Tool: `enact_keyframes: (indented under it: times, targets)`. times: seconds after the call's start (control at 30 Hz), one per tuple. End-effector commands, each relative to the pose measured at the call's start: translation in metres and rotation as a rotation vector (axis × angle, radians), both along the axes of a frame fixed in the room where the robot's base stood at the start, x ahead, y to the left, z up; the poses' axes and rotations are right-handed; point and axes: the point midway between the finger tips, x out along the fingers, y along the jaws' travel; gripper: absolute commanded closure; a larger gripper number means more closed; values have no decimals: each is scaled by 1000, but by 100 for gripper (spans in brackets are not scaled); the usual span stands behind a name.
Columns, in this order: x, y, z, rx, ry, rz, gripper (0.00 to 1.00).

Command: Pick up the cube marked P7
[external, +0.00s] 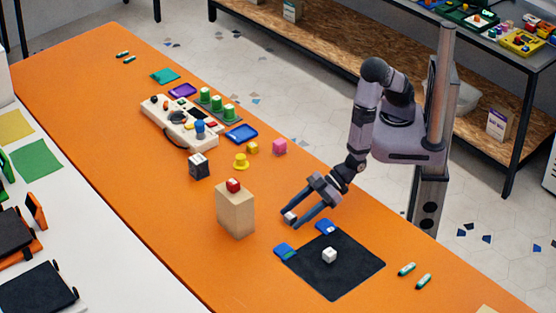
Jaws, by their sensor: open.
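Several cubes are in the external view, and no marking P7 can be read on any of them at this size. A small white cube (289,216) lies at the tips of my gripper (294,220), which is open with its fingers pointing down to the left. I cannot tell whether the fingers touch that cube. Another white cube (329,255) sits on the black mat (345,280). A red cube (233,185) sits on top of the wooden block (236,213). A pink cube (280,147) and a small yellow cube (252,148) stand farther back.
Two blue objects (285,250) (325,227) lie by the mat's edges. A dark cube with a pale top (199,167), a yellow knobbed piece (240,161), a blue tray (241,134) and a control panel (178,121) stand behind. The orange table's front left is clear.

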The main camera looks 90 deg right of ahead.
Motion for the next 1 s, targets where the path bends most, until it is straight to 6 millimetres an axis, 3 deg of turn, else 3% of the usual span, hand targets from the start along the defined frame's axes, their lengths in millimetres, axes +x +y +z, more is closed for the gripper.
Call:
enact_keyframes:
  times: [0.17, 0.37, 0.4, 0.77, 1.0]
  targets:
    - [0, 0, 0, 0, 0, 0, 50]
    - [0, 0, 0, 0, 0, 0, 93]
    - [0, 0, 0, 0, 0, 0, 97]
    - [0, 0, 2, 1, 0, 0, 97]
    - [0, 0, 15, 3, -2, -1, 97]
